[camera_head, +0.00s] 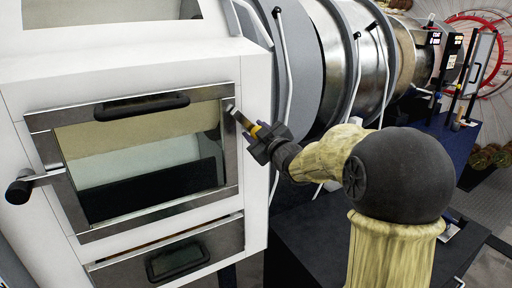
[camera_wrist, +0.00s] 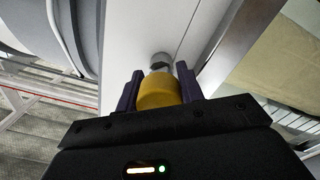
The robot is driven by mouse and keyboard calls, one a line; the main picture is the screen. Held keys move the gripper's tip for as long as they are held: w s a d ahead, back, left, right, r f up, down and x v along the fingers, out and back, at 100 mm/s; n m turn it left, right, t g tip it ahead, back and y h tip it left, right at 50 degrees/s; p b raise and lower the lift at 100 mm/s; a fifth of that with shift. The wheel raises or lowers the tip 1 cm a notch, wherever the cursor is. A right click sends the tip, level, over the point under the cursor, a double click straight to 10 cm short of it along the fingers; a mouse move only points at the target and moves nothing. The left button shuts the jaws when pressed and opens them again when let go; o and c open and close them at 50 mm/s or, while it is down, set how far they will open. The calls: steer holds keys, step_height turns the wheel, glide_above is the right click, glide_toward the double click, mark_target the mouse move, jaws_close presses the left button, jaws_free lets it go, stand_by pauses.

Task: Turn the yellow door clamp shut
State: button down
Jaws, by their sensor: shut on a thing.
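The yellow door clamp (camera_wrist: 158,91) sits between the two dark fingers of my gripper (camera_wrist: 160,92) in the wrist view, and the fingers are closed on it. Its metal stem runs to a round pivot on the white housing beside the door frame. In the head view my gripper (camera_head: 264,141) is at the right edge of the framed door (camera_head: 230,150), and only a bit of the clamp's yellow (camera_head: 255,130) and its metal arm show. The arm slants up and left to the door's upper right corner. The door looks flush with the housing.
A second clamp with a black knob (camera_head: 18,191) is at the door's left edge. The door has a black handle (camera_head: 142,106). A lower drawer (camera_head: 178,262) is below. Large metal drums (camera_head: 350,50) and white rails stand to the right of the housing.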

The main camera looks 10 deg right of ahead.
steer(key=n+b, duration=0.5)
steer(key=b, duration=0.1)
steer(key=shift+f+n, duration=0.25)
steer(key=shift+n, duration=0.15)
steer(key=shift+r+n+b, duration=0.15)
steer(key=shift+n+b, duration=0.75)
steer(key=shift+n, duration=0.2)
steer(key=shift+r+n+b, duration=0.1)
steer(key=shift+n+b, duration=0.75)
steer(key=shift+n, duration=0.25)
steer(key=c, duration=0.9)
jaws_free()
steer(key=b+v, duration=0.1)
steer(key=v, duration=1.6)
steer(key=shift+s+d, duration=0.2)
